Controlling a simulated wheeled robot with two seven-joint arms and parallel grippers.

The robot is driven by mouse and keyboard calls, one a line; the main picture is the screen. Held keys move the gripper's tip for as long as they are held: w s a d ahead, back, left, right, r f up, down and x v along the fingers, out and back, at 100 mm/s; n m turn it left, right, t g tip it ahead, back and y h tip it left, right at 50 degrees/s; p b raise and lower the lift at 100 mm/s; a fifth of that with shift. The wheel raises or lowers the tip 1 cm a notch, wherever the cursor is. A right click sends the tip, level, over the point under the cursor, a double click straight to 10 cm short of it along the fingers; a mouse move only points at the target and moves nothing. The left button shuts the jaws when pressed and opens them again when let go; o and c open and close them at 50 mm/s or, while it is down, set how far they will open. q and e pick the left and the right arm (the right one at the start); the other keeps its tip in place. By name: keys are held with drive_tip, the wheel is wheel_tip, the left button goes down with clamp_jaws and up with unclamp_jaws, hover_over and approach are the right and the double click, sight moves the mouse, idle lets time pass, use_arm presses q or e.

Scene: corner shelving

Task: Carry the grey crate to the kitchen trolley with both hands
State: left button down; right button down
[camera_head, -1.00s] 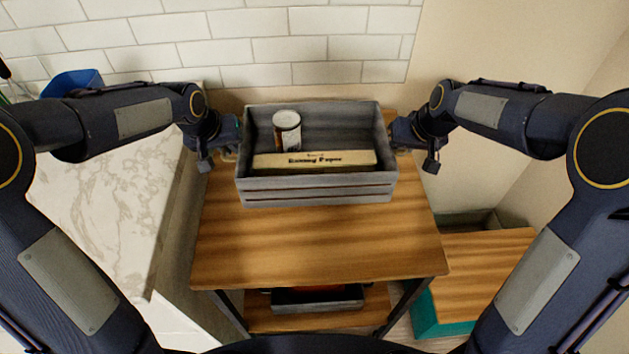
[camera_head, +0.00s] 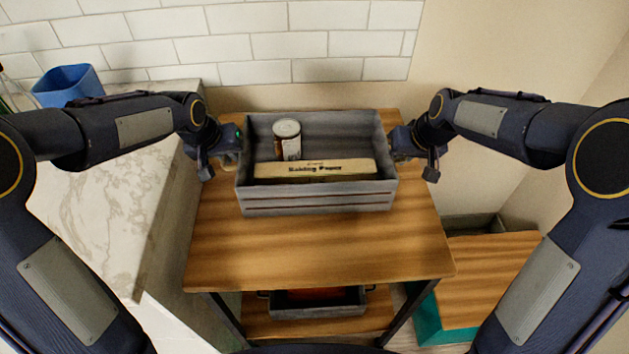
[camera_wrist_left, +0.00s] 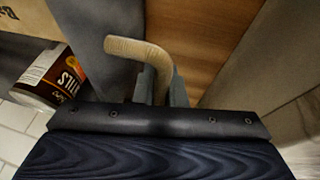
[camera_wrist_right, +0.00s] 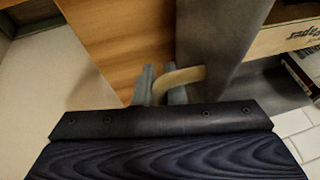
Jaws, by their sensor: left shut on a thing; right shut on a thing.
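The grey wooden crate (camera_head: 318,200) is level over the back half of the kitchen trolley's wooden top (camera_head: 320,250); I cannot tell whether its base touches. A tin (camera_head: 287,138) and a long baking paper box (camera_head: 315,171) are inside it. My left gripper (camera_head: 230,152) is shut on the crate's left rope handle, a beige loop in the left wrist view (camera_wrist_left: 145,52). My right gripper (camera_head: 402,155) is shut on the right handle, seen in the right wrist view (camera_wrist_right: 182,77). The crate's underside is hidden.
A marble counter (camera_head: 110,200) with a blue container (camera_head: 68,85) stands left of the trolley. A tiled wall (camera_head: 250,48) is behind. A small dark tray (camera_head: 318,303) sits on the lower shelf. A teal unit with a wooden top (camera_head: 490,275) is at right. The trolley top's front is clear.

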use_arm(q)
drive_tip(key=shift+f, duration=0.45)
use_arm(e)
drive_tip(key=shift+f, duration=0.5)
use_arm(q)
drive_tip(key=c, duration=1.9)
unclamp_jaws()
drive_tip(key=shift+f+b, duration=0.2)
drive_tip(key=shift+b, duration=0.2)
drive_tip(key=shift+c, duration=0.2)
use_arm(e)
drive_tip(key=c, duration=1.9)
unclamp_jaws()
drive_tip(key=shift+f, duration=0.15)
drive_tip(key=shift+c, duration=0.2)
use_arm(q)
drive_tip(key=shift+o, duration=1.3)
drive_tip(key=shift+r, duration=0.15)
use_arm(e)
drive_tip(key=shift+o, duration=1.3)
use_arm(q)
drive_tip(key=shift+o, duration=0.9)
use_arm(e)
drive_tip(key=shift+o, duration=0.9)
use_arm(q)
drive_tip(key=shift+r+p, duration=0.15)
drive_tip(key=shift+p, duration=0.15)
use_arm(e)
drive_tip(key=shift+r, duration=0.3)
